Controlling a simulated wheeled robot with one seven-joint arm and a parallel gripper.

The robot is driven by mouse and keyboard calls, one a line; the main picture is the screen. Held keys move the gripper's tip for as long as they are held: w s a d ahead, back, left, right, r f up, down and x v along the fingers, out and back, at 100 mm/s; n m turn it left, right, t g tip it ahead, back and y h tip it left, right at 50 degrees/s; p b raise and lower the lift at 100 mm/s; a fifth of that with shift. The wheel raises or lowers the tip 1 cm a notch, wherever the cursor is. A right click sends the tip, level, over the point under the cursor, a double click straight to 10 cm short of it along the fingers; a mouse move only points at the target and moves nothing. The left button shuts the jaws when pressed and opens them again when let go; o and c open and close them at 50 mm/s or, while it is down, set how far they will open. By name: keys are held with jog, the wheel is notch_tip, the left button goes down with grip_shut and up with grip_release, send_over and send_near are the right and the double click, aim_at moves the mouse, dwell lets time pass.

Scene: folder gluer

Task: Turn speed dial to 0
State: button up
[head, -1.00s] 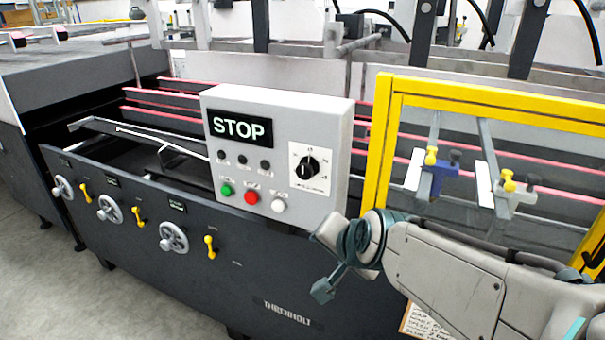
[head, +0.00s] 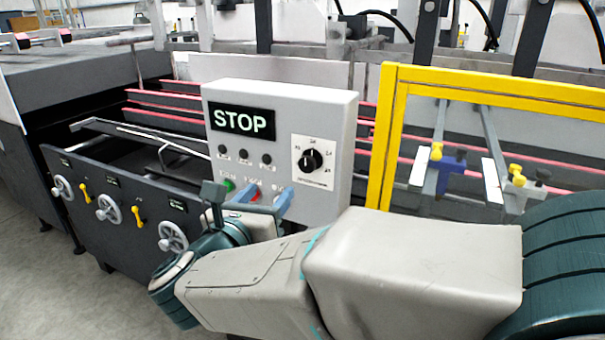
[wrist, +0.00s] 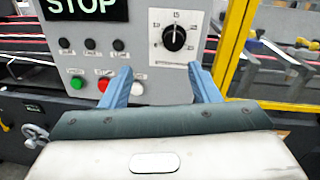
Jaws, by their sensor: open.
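The speed dial (head: 311,160) is a round black knob on a white scale plate, on the right side of the grey control box (head: 345,150). It also shows in the wrist view (wrist: 174,38), where a white mark is on the knob; its exact setting is too small to read surely. The display (head: 240,122) reads STOP. My gripper (head: 262,198) is in front of the box's lower part, below and left of the dial in the head view. In the wrist view its two blue fingers (wrist: 160,78) are apart and empty, with the dial above the gap between them.
Green (wrist: 77,82), red (wrist: 104,84) and white (wrist: 137,88) buttons sit low on the box, near my left finger. Several small black knobs (wrist: 90,44) are above them. A yellow guard frame (head: 385,140) stands right of the box. Handwheels (head: 108,207) line the machine's front.

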aim_at(305, 167)
jog(key=w+d+p, duration=0.1)
jog(key=w, duration=0.2)
jog(key=w+d+m+h+p, duration=0.1)
jog(key=w+d, duration=0.1)
jog(key=w, duration=0.2)
jog(key=w+d+m+p, duration=0.1)
jog(key=w+d, duration=0.1)
jog(key=w, duration=0.1)
jog(key=shift+w+d+f+g+h, duration=0.25)
jog(key=shift+w+f+g+h, duration=0.05)
jog(key=shift+w, duration=0.1)
jog(key=c, duration=1)
